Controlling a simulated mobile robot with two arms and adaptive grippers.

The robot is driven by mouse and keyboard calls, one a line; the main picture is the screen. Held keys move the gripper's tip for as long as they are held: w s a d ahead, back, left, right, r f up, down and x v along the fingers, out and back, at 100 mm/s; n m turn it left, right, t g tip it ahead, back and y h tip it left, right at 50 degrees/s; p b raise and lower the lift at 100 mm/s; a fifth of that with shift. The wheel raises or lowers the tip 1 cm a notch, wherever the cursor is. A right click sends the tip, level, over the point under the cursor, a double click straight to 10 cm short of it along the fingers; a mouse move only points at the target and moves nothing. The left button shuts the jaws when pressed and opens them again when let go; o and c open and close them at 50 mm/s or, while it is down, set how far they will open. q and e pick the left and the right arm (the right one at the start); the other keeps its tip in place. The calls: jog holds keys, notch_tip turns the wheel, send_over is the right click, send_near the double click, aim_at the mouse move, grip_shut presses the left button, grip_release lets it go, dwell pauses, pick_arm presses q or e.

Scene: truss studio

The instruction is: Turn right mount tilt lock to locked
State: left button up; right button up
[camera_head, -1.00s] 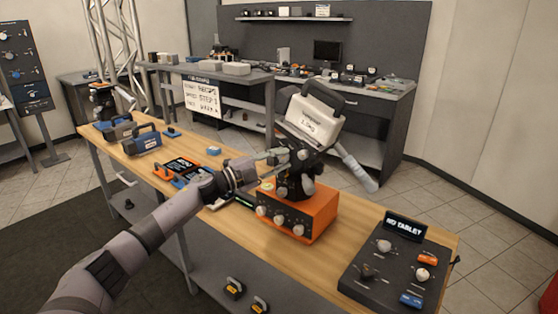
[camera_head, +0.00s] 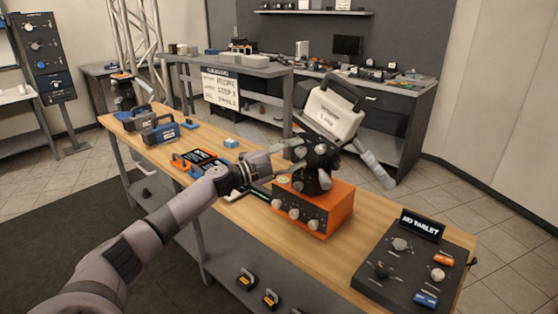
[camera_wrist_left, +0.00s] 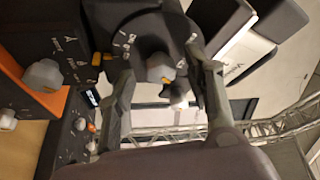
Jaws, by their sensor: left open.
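The right mount is a black head (camera_head: 322,158) on an orange-sided base (camera_head: 318,213) with several pale knobs on its front. It carries a white block with a dark handle (camera_head: 333,112), tilted. My left gripper (camera_head: 288,154) reaches the mount's left side, fingers open. In the left wrist view my left gripper (camera_wrist_left: 162,62) has a finger on each side of a grey knob (camera_wrist_left: 161,68) on a dark round plate with small white markings and orange marks. I cannot tell whether the fingers touch the knob. Its setting is too small to read. My right gripper is not in view.
A dark control panel (camera_head: 408,268) with knobs and a small sign stands at the bench's right end. A pale grey handle (camera_head: 377,168) sticks out right of the mount. Orange and blue items (camera_head: 195,163) and blue cases (camera_head: 160,133) lie farther left on the wooden bench.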

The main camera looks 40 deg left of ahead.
pick_arm(q)
jog(key=v, duration=1.1)
jog(key=shift+s, duration=0.2)
jog(key=shift+a, duration=0.1)
jog(key=shift+f, duration=0.1)
